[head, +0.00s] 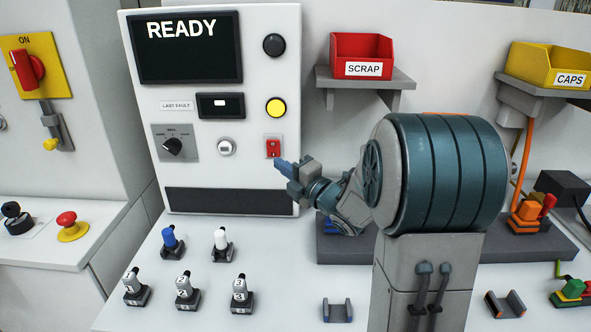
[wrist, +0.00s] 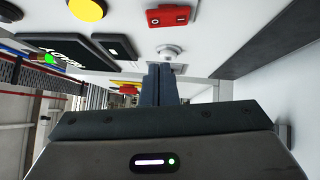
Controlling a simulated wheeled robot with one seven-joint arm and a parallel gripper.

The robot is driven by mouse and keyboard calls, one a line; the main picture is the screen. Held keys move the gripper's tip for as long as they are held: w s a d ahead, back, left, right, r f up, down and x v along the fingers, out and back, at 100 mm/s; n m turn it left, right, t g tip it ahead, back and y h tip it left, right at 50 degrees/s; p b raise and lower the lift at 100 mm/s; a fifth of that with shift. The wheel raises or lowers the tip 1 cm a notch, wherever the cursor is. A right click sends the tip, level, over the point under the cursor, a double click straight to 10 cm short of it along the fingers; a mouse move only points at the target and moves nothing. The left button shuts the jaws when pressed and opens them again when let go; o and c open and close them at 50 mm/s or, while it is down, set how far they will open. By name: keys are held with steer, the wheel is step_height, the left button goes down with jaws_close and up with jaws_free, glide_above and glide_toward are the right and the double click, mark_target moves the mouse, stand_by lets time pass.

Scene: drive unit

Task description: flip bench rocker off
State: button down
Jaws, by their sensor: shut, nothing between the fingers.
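The red rocker switch (head: 273,148) sits on the lower right of the white panel, below the yellow button. It also shows at the top of the wrist view (wrist: 172,18), with white 0 and I marks. I cannot tell which side is pressed in. My gripper (head: 282,164) is shut and empty, its blue fingers pointing left at the panel, just below and right of the rocker in the head view. In the wrist view the closed fingers (wrist: 161,72) show in the middle, apart from the rocker in the picture. I cannot tell whether they touch the panel.
The panel carries a READY screen (head: 188,45), a yellow button (head: 276,107), a black button (head: 274,45), a selector knob (head: 173,146) and a round white button (head: 226,147). Several small switches stand on the bench below. A red SCRAP bin (head: 361,48) sits on a shelf right of the panel.

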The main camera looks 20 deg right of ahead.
mark_target(267, 145)
steer(key=shift+w+r+p, duration=0.25)
steer(key=shift+w+p, duration=0.3)
steer(key=shift+w, duration=1.05)
steer(key=shift+w+r+p, duration=0.2)
steer(key=shift+w+p, duration=0.35)
steer(key=shift+w, duration=1)
